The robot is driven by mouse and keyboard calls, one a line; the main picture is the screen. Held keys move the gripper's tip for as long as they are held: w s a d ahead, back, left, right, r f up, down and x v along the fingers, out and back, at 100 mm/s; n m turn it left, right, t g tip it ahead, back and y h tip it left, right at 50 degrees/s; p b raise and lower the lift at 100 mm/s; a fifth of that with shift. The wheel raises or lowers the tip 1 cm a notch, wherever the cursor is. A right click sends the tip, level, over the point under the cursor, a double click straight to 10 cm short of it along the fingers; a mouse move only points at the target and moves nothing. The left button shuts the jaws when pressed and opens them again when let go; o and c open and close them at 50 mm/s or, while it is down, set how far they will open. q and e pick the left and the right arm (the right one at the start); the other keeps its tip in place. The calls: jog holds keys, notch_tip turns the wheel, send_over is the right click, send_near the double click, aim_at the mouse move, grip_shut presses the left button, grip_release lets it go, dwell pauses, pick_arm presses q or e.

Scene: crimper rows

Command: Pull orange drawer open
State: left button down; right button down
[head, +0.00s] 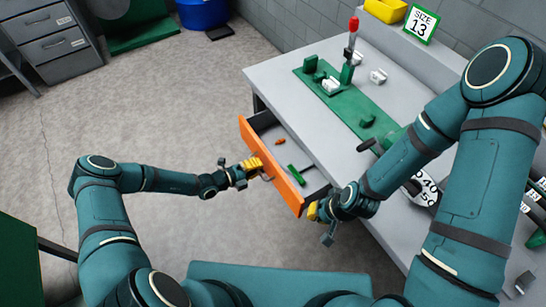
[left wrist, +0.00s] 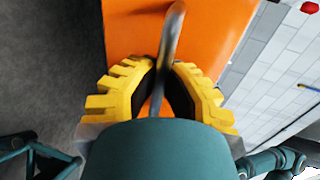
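The orange drawer (head: 285,183) stands out from under the grey worktable, and its inside shows in the head view. Its orange front also fills the upper middle of the left wrist view (left wrist: 215,30). A curved grey handle (left wrist: 173,35) runs out from that front. My left gripper (head: 256,167) is at the drawer front, and its yellow fingers (left wrist: 167,75) are closed in on both sides of the handle. My right gripper (head: 316,211) is by the near right end of the drawer front; its opening is too small to judge.
A green piece (head: 296,174) and a small orange piece (head: 280,141) lie in the drawer. The worktable (head: 300,75) carries a green mat (head: 375,101) with several parts and a red-tipped post (head: 351,45). The floor left of the drawer is clear.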

pick_arm(q)
jog(key=f+v, duration=0.2)
jog(key=v, duration=0.7)
jog(key=shift+s+a, duration=0.2)
jog(key=shift+a, duration=0.25)
jog(key=c, duration=1)
grip_release()
jog(key=shift+r, duration=0.1)
jog(key=shift+s+a, duration=0.1)
jog(key=shift+a, duration=0.05)
jog(key=shift+p+v, duration=0.55)
jog(key=shift+v, duration=7.3)
jog(key=v, duration=1.2)
